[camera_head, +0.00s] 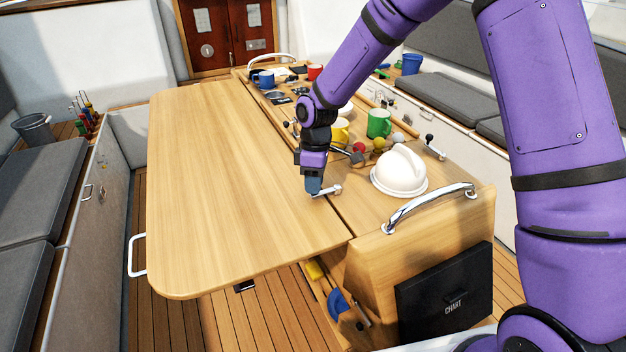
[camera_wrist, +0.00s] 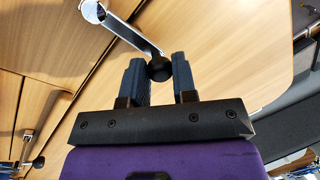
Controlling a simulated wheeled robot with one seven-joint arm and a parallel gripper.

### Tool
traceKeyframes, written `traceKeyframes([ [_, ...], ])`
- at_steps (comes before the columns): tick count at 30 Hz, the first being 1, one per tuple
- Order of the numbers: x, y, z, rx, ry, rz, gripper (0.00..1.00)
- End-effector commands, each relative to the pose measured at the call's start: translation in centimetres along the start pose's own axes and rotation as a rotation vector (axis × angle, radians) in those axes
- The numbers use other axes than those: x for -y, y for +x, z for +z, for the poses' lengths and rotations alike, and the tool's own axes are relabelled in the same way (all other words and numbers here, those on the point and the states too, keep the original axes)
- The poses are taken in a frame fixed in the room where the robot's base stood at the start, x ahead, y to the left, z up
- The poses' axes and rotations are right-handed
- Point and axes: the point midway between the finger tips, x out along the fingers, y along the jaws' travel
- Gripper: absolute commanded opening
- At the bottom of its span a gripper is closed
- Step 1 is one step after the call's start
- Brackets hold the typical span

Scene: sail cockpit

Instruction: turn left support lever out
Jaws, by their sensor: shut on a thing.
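A chrome lever (camera_wrist: 130,35) with a black knob (camera_wrist: 159,69) shows in the wrist view. Its round chrome pivot sits on the wooden table top, and its arm slants down to the knob. My gripper (camera_wrist: 160,75) is shut on the knob, which sits between its two blue-grey fingers. In the head view the lever (camera_head: 328,191) is at the near end of the table, by the seam between the left leaf (camera_head: 220,180) and the middle part. My gripper (camera_head: 313,188) points down there and hides the knob. The leaf lies level with the middle part.
A white domed object (camera_head: 400,172) and a chrome handrail (camera_head: 430,205) stand right of the gripper. Mugs, including a green mug (camera_head: 379,123), and coloured balls lie behind it. Another black-knobbed lever (camera_head: 433,147) is at the right edge. The left leaf is clear.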

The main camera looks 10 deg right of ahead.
Motion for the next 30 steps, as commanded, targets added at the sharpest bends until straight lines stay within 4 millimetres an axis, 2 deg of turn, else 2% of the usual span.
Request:
traceKeyframes([
  [16, 0.18, 0.08, 0.19, 0.007, -0.024, -0.002, 0.0],
  [17, 0.18, 0.08, 0.19, 0.007, -0.024, -0.002, 0.3],
  [19, 0.17, 0.08, 0.17, 0.007, -0.024, -0.002, 0.47],
  [20, 0.16, 0.07, 0.17, 0.007, -0.023, -0.002, 0.51],
  [30, 0.1, -0.34, 0.1, 0.004, -0.023, 0.001, 0.51],
])
